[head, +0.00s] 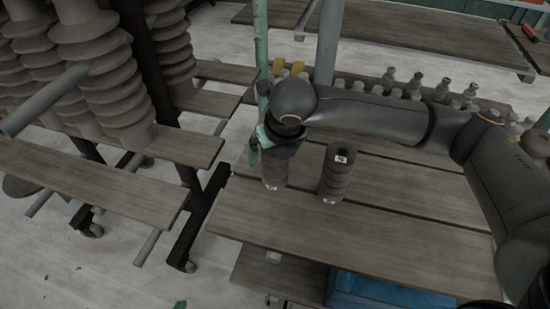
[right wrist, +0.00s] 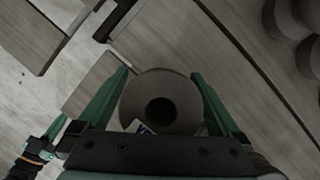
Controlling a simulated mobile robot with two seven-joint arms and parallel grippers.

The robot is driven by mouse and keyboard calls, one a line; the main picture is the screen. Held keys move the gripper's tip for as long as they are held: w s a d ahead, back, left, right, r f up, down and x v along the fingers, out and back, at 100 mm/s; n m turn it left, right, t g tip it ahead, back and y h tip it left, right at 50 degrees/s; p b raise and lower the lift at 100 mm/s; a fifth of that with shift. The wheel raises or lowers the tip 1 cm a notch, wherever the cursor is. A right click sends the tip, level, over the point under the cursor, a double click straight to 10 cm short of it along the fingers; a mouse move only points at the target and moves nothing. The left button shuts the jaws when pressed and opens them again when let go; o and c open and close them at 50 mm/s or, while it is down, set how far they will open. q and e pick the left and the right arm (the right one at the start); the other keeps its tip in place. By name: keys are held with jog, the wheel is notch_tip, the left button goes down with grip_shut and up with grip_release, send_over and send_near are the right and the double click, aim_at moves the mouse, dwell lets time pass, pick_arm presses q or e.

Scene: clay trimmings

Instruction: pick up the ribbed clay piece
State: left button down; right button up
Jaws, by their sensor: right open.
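A grey-brown ribbed clay piece (head: 274,172) stands upright on the slatted wooden table, partly hidden by my right gripper (head: 267,152), which is directly over it. In the right wrist view this clay piece (right wrist: 161,88), with a dark round hole in its top, is between the two green fingers. The fingers are open, one on each side; I cannot tell whether either touches it. A second ribbed clay piece (head: 338,174) with a small white label stands upright just to the right. Only a green tip of my left gripper (head: 180,304) shows at the bottom edge.
Several small bottles (head: 415,84) line the table's back. A green pole (head: 261,35) rises behind the gripper. A rack with stacks of ribbed clay (head: 95,50) stands at left. A blue bin (head: 385,292) is under the table. The table's front right is clear.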

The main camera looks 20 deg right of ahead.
grip_shut()
dwell(0.8)
jog(key=shift+w+r, duration=0.1)
jog(key=shift+r, duration=0.05)
